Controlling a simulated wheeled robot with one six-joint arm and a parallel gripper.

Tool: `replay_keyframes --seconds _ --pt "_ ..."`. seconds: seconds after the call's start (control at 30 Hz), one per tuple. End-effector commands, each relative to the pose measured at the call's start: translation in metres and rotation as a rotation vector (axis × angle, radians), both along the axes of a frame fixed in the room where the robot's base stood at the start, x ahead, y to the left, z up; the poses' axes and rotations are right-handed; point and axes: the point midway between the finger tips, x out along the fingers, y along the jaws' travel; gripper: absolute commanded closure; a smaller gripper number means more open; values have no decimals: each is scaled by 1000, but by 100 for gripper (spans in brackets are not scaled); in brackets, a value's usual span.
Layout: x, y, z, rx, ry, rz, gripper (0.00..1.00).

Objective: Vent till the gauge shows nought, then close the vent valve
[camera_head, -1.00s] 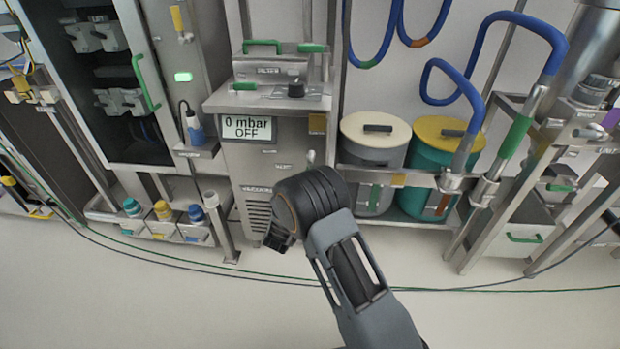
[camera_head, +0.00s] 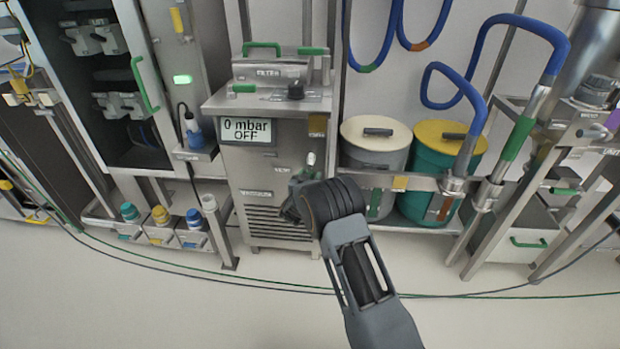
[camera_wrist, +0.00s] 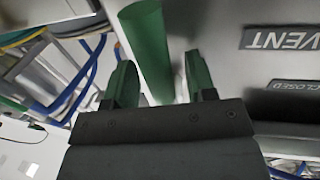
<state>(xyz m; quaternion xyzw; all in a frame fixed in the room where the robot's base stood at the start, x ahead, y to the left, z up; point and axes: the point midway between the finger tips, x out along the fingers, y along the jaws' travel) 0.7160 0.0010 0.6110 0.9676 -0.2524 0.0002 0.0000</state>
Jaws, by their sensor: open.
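In the wrist view a green cylindrical handle (camera_wrist: 147,38) stands beside the VENT plate (camera_wrist: 284,40). A second plate reading "CLOSED" (camera_wrist: 290,86) lies below that. My gripper (camera_wrist: 160,66) is open, its two green-tipped fingers on either side of the handle's lower part. I cannot tell whether they touch it.
Two lidded drums, one cream-topped (camera_head: 375,133) and one yellow-topped (camera_head: 440,140), stand on a shelf to the right. Small bins with coloured caps (camera_head: 161,216) are at lower left. Cables (camera_head: 270,286) cross the open floor in front.

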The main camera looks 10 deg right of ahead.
Motion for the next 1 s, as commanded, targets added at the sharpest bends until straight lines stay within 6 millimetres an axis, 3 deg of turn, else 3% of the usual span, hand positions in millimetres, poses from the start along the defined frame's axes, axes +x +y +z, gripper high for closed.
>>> replay_keyframes --seconds 0.13,0.67,1.0 --pt "0 0 0 0 0 0 49" --pt "0 0 0 -1 0 0 100" --pt "0 -2 0 9 -3 -3 100"
